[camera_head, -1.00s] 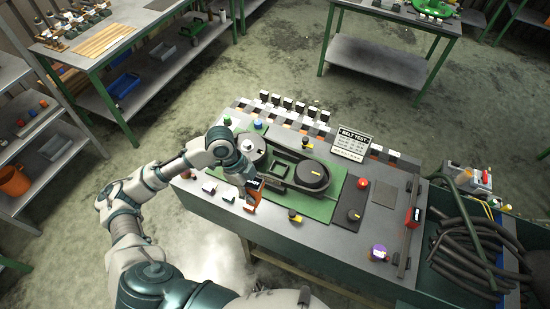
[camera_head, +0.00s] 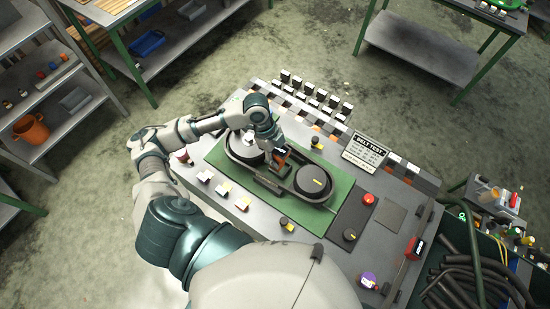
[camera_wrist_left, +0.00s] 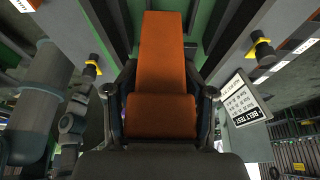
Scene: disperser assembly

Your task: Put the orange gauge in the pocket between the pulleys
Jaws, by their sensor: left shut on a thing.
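My left gripper (camera_head: 278,168) is shut on the orange gauge (camera_wrist_left: 162,50) and points down over the space between the two pulleys. The left wrist view shows the gauge between the two fingers (camera_wrist_left: 160,100). In the head view only a small orange part of it shows. The dark right pulley (camera_head: 314,181) and the left pulley (camera_head: 240,151) stand on a green plate (camera_head: 232,180), with a black belt around them. My arm and gripper hide part of the left pulley and most of the pocket. I cannot tell whether the gauge is inside the pocket. My right gripper is not in view.
A belt test sign (camera_head: 366,152) stands behind the plate. Several small blocks line the bench's back edge. A bin of black hoses (camera_head: 460,285) is at the lower right.

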